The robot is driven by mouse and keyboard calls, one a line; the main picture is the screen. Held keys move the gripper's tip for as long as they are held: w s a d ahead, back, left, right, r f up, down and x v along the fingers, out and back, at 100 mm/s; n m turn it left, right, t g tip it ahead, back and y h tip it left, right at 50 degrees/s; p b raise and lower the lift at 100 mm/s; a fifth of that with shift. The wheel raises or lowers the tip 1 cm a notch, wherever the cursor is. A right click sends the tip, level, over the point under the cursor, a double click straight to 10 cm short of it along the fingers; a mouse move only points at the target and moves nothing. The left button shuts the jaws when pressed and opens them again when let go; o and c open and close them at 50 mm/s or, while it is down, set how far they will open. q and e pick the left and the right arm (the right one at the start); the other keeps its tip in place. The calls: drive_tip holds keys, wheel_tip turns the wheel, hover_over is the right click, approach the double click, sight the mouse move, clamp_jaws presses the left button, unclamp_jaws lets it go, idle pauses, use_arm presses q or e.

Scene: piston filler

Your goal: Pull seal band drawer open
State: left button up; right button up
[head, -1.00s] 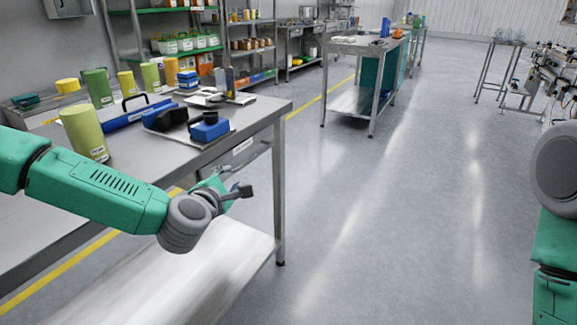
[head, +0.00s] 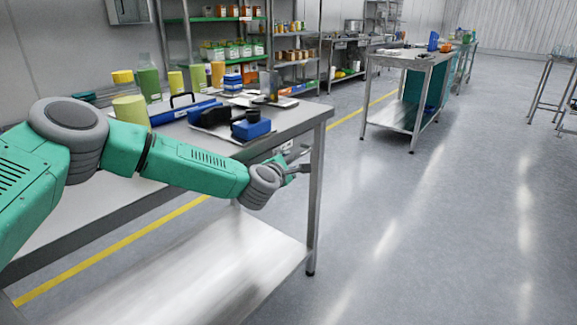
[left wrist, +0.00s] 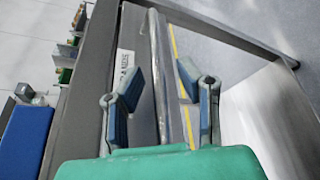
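The seal band drawer sits under the top of the steel table at left. Its grey front (left wrist: 136,30) with a white label shows in the left wrist view; the lettering is too small to read. A long metal bar (left wrist: 158,75), seemingly its handle, runs between my left fingers. In the head view the drawer is mostly hidden behind my left gripper (head: 298,162), which is at the table's right end. My left gripper is open, with its blue-padded fingers (left wrist: 162,100) on either side of the bar and a gap to each. How far the drawer is out is unclear. My right gripper is out of view.
The steel table (head: 318,190) has a lower shelf (head: 215,265). Blue tools (head: 250,126) and several yellow and green containers (head: 131,110) stand on top. Another steel table (head: 415,118) stands further back.

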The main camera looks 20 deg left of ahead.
use_arm(q)
drive_tip(key=shift+d, duration=0.1)
clamp_jaws()
drive_tip(key=s+d, duration=0.4)
drive_tip(key=d, duration=0.6)
drive_tip(key=s+d+p, duration=0.1)
drive_tip(key=s+d, duration=0.3)
drive_tip(key=d, duration=0.7)
drive_tip(key=shift+d+f, duration=0.25)
drive_tip(key=shift+f, duration=0.05)
drive_tip(key=shift+s, duration=0.1)
unclamp_jaws()
drive_tip(key=shift+r, duration=0.15)
